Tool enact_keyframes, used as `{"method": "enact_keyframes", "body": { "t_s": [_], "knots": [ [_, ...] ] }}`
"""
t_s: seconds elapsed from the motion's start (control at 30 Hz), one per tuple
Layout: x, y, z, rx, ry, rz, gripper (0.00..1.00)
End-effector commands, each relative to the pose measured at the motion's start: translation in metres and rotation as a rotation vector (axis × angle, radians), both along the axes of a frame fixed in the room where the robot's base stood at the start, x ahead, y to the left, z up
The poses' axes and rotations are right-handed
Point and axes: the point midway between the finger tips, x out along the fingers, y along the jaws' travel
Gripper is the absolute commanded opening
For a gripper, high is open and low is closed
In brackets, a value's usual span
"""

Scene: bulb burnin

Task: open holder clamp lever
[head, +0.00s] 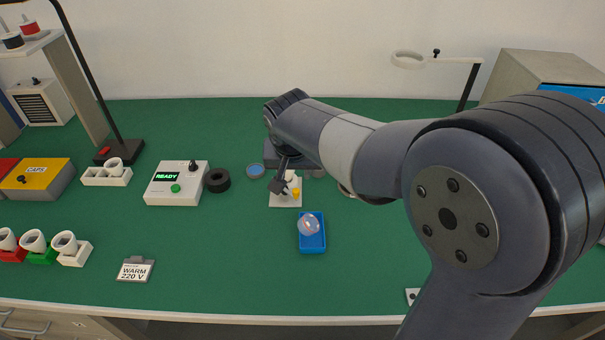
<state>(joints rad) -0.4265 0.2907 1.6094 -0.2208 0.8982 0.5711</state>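The holder (285,200) is a small white base on the green bench, in the middle of the head view. A small yellow part (296,193) shows on it and may be the clamp lever; its position is too small to tell. My gripper (279,186) is at the holder's upper left, pointing down, and partly covers it. I cannot tell whether its fingers touch anything or how far apart they are. A clear bulb (309,226) lies on a blue tray (314,245) just in front of the holder.
A white box reading READY (177,184) and a black ring (217,180) stand left of the holder. Several white sockets (64,242) are at the left, near a WARM 220 V card (135,269). My arm hides much of the right side. The bench's front middle is clear.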

Motion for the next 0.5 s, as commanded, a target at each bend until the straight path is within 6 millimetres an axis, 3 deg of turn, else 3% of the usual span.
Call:
{"method": "enact_keyframes", "body": {
  "t_s": [0.5],
  "knots": [
    [0.031,-0.002,-0.077,-0.001,0.004,0.001,0.39]
  ]
}}
